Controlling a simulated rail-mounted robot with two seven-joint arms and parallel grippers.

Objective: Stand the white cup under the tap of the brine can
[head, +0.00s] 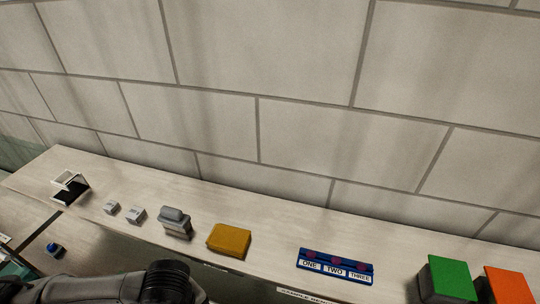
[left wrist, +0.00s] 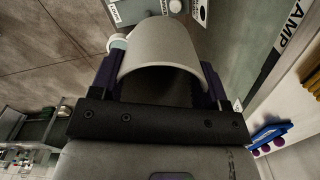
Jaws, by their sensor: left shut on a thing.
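In the left wrist view my left gripper (left wrist: 158,72) is shut on a pale grey-white, curved, hollow thing that looks like the white cup (left wrist: 165,42). Its rounded wall stands between the two dark fingers, and its inside is in shadow. I cannot pick out the brine can or its tap for certain in either view. Neither gripper shows in the head view, where only a dark arm part of mine crosses the bottom edge.
A long pale shelf along the block wall carries a white-and-black stand (head: 70,188), small white blocks (head: 135,215), a grey container (head: 175,223), a yellow block (head: 229,239), a blue ONE-TWO-THREE rack (head: 335,266), and green (head: 448,279) and orange (head: 508,285) boxes. A blue-topped item (head: 54,249) sits lower left.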

